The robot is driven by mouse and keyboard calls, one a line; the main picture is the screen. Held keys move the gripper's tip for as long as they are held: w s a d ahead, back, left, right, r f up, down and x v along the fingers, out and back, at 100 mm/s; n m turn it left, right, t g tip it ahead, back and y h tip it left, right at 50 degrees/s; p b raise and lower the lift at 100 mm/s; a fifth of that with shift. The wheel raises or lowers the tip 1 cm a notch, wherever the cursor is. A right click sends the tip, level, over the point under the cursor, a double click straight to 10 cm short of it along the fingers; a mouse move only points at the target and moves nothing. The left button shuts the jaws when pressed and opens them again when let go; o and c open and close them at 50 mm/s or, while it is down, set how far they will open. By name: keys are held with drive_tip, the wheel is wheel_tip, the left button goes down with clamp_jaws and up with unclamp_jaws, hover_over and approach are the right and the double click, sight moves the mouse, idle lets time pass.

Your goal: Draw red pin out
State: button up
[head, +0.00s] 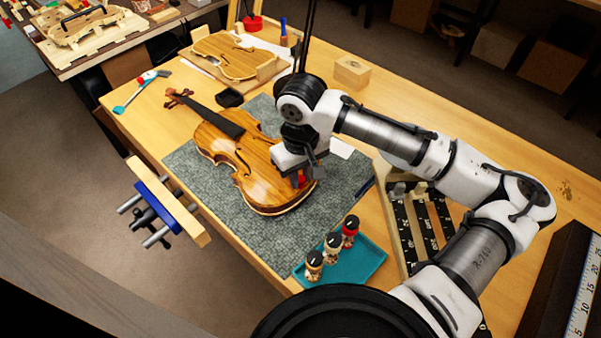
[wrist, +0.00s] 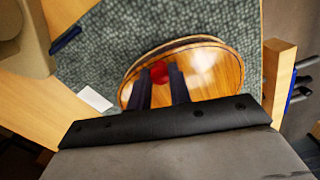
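The violin (head: 250,165) lies on the grey-green mat, its neck towards the upper left. The red pin (wrist: 159,72) shows as a round red head at the rounded lower end of the violin's body in the wrist view. A bit of its red (head: 301,181) shows under my gripper in the head view. My gripper (wrist: 160,76) points down there, a dark finger on each side of the red head. The pin's lower part is hidden.
A wooden rack (head: 405,215) stands right of the mat (head: 232,222). A vise (head: 165,205) is on the bench's left edge. A wooden block (head: 351,72) stands behind.

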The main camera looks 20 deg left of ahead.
sight(301, 178)
clamp_jaws()
drive_tip(key=shift+r+p, duration=0.7)
drive_tip(key=shift+p, duration=0.05)
idle(0.9)
drive_tip(key=shift+r+p, duration=1.55)
drive_tip(key=shift+r+p, duration=0.7)
drive_tip(key=shift+r, duration=2.8)
